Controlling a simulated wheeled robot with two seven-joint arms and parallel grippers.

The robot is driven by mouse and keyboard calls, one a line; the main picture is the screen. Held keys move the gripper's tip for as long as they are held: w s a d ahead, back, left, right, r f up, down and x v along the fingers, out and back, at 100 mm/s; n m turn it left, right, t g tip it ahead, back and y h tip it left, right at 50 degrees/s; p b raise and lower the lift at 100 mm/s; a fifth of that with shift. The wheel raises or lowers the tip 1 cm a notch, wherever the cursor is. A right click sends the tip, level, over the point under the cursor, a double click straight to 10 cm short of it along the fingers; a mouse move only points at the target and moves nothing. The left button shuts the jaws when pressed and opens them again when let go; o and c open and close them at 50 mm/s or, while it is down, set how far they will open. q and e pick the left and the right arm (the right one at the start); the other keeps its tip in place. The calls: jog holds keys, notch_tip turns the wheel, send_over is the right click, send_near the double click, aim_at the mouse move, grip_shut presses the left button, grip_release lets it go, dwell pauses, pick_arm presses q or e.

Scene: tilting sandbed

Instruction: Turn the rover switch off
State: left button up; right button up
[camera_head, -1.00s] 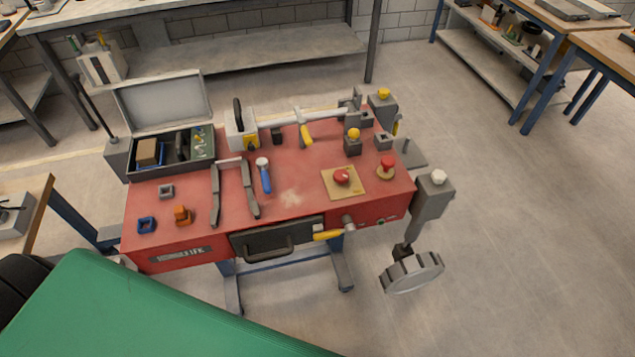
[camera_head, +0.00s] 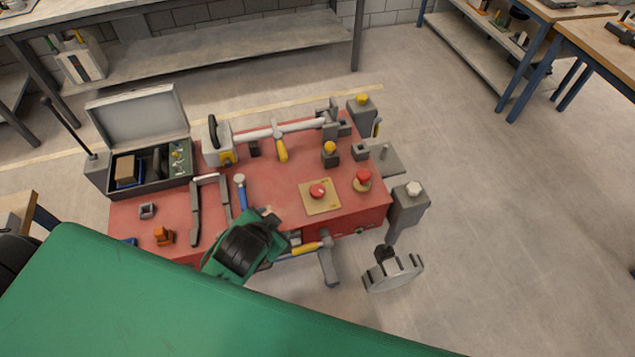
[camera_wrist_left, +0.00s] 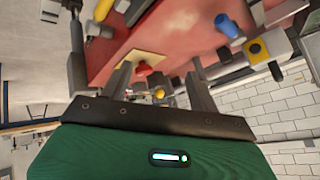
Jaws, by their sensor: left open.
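No label reading rover shows. A red knob (camera_head: 318,191) sits on a square tan plate (camera_head: 312,208) on the red table top. A second red button (camera_head: 363,176) with a round yellowish base is to its right. My left gripper (camera_head: 282,242) is over the table's front edge, left of and nearer than the tan plate. In the left wrist view my left gripper (camera_wrist_left: 158,75) is open and empty; a red knob (camera_wrist_left: 144,68) by the tan plate (camera_wrist_left: 138,59) shows between its fingers, apart from them. My right gripper is not in view.
A yellow-handled valve (camera_head: 310,247) sticks out at the table front, close to my left gripper. A yellow-topped post (camera_head: 330,150) stands behind the plate. Grey U-shaped handle bars (camera_head: 196,212) and a blue-handled tool (camera_head: 242,194) are left. A toothed wheel (camera_head: 393,272) hangs right.

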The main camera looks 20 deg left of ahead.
pick_arm(q)
jog(key=w+d+r+m+t+h, duration=0.2)
jog(key=w+d+r+m+t, duration=0.2)
jog(key=w+r+m+t, duration=0.25)
jog(key=w+d+r+m+t+h, duration=0.25)
jog(key=w+d+r+m, duration=0.2)
jog(key=w+r, duration=0.4)
jog(key=s+d+r+m+g+h, duration=0.1)
jog(key=d+r+m+g+h, duration=0.2)
jog(key=d+m+h, duration=0.5)
jog(key=s+d+r+m+g+h, duration=0.2)
jog(key=d+r+m+g, duration=0.1)
jog(key=m, duration=0.9)
jog(key=s+d+r+m+g+h, duration=0.1)
jog(key=d+r+m+g+h, duration=0.25)
jog(key=d+m+h, duration=0.4)
jog(key=m+g+y+p, duration=0.1)
jog(key=m+g+y, duration=0.7)
jog(key=m+y, duration=1.3)
send_over(318, 190)
notch_tip(318, 190, down, 18)
notch_tip(318, 190, down, 13)
jog(key=p, duration=0.5)
jog(key=shift+f, duration=0.1)
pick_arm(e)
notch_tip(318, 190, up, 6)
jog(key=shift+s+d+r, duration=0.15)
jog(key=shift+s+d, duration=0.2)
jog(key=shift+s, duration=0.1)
